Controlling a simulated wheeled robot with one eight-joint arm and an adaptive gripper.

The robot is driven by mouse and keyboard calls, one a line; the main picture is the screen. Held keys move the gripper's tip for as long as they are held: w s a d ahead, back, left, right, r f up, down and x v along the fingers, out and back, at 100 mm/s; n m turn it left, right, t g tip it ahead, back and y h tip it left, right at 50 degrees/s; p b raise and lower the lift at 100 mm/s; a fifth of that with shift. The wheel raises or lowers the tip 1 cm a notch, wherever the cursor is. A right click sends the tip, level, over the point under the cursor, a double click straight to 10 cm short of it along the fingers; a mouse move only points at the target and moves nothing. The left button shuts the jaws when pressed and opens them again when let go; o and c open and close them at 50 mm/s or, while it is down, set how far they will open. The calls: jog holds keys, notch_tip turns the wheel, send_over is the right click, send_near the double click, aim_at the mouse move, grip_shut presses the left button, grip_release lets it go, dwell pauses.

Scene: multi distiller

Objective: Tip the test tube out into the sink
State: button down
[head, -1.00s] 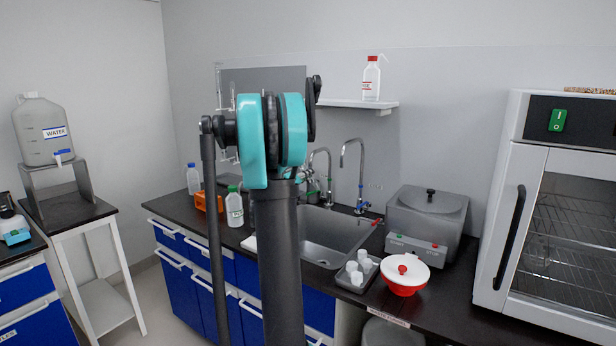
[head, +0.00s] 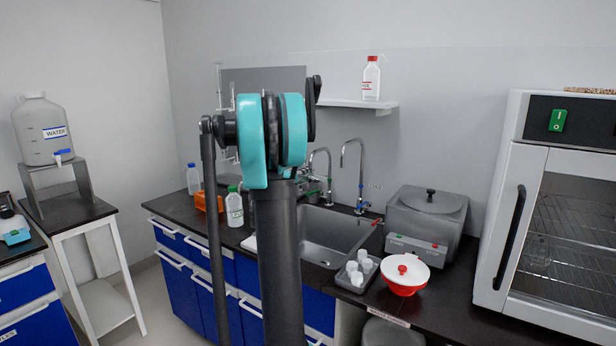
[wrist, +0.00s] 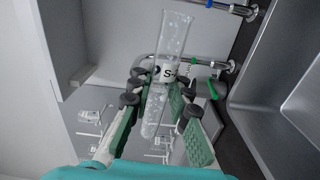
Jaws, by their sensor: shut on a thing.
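In the wrist view my gripper (wrist: 160,106) is shut around a clear test tube (wrist: 177,38) with a white label that reads "S" and more. The tube looks speckled inside; I cannot tell whether it holds liquid. The taps lie sideways in this view, so the tube appears tipped far over, near level. The steel sink (wrist: 252,105) is at the right of the wrist view, apart from the tube. In the head view the sink (head: 330,236) is right of my arm, which hides most of my gripper and the tube.
Tall taps (head: 359,175) stand behind the sink.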

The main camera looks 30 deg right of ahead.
jog(key=n, duration=0.4)
jog(key=shift+n, duration=0.4)
jog(key=n, duration=0.4)
jog(key=shift+n, duration=0.3)
jog(key=n, duration=0.4)
jog(key=shift+n, duration=0.4)
jog(key=n, duration=0.4)
jog(key=shift+n, duration=0.4)
